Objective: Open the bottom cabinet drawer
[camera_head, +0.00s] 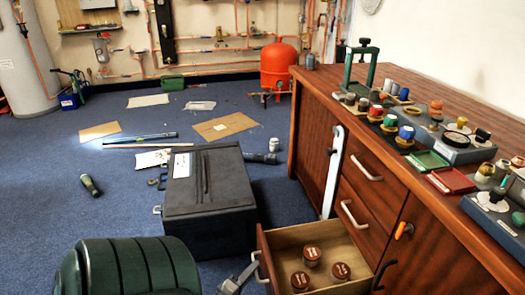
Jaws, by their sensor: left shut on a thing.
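The brown wooden cabinet (425,245) stands on the right. Its bottom drawer (282,237) is pulled out and shows a pale wooden inside. Three brown-lidded jars, one of them at the front (300,281), stand in it. Two drawers with pale bar handles (366,168) above it are closed. My left gripper (240,276) is at the open drawer's front, by its handle (259,268), and is shut on that handle. The fingertips are small and partly hidden at the picture's lower edge. My right gripper is not in view.
A black case (208,200) stands on the blue carpet left of the drawer. A dark green ribbed object (125,268) fills the lower left. The cabinet top holds several colourful fittings and trays (428,160). A red tank (278,66) stands behind. Open carpet lies left.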

